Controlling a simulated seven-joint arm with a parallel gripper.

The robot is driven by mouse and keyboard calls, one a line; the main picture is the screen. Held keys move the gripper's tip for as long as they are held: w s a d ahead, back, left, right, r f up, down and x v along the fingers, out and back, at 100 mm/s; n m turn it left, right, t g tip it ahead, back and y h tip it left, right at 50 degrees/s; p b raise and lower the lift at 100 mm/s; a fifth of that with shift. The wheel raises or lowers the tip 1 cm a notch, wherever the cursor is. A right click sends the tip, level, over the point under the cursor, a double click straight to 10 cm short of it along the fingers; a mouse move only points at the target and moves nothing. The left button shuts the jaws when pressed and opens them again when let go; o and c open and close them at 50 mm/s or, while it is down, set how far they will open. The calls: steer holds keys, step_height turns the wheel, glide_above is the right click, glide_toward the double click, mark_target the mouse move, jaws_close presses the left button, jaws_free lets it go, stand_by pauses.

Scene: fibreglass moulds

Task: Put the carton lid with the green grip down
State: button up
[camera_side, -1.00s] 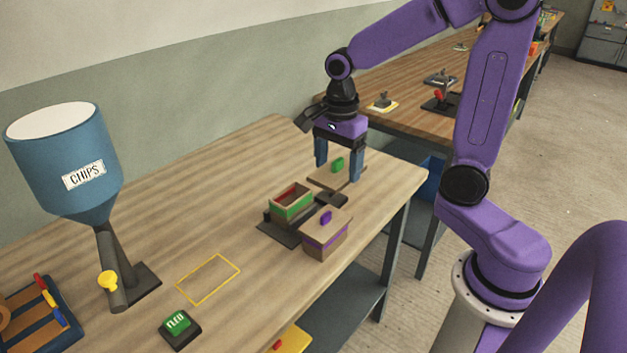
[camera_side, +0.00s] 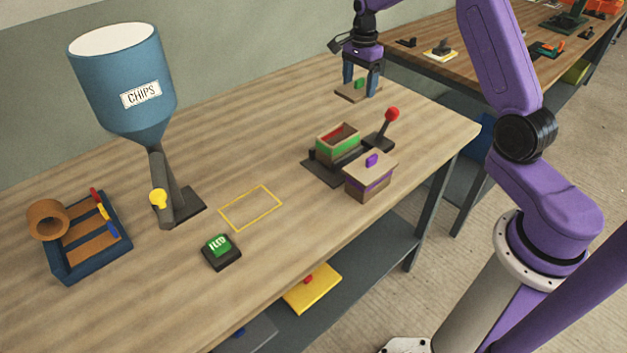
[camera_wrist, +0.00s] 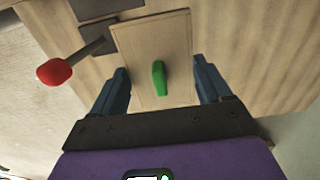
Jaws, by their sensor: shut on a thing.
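The carton lid with the green grip (camera_side: 350,96) is a flat tan board near the table's back edge. My gripper (camera_side: 360,88) points down and is shut on this lid, with one blue finger at each side. In the wrist view the lid (camera_wrist: 136,60) lies level-looking between my fingers, its green grip (camera_wrist: 159,78) standing in the middle. I cannot tell whether its underside touches the table. An open carton with a green band (camera_side: 338,148) and a red inside stands on a dark base plate (camera_side: 318,172), nearer the front.
A carton with a purple band and grip (camera_side: 369,186) stands beside the plate. The yellow outline (camera_side: 250,208) is empty. The CHIPS hopper (camera_side: 125,85) and a green button (camera_side: 219,245) are left.

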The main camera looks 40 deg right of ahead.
mark_target(357, 123)
steer(key=shift+w+d+f, duration=0.45)
steer(key=shift+d+f, duration=0.2)
steer(key=shift+d, duration=0.2)
steer(key=shift+d+f, duration=0.15)
steer(key=shift+f, duration=4.9)
steer(key=shift+f, duration=0.2)
steer(key=o, duration=1)
steer(key=shift+c, duration=0.2)
steer(key=shift+r, duration=0.1)
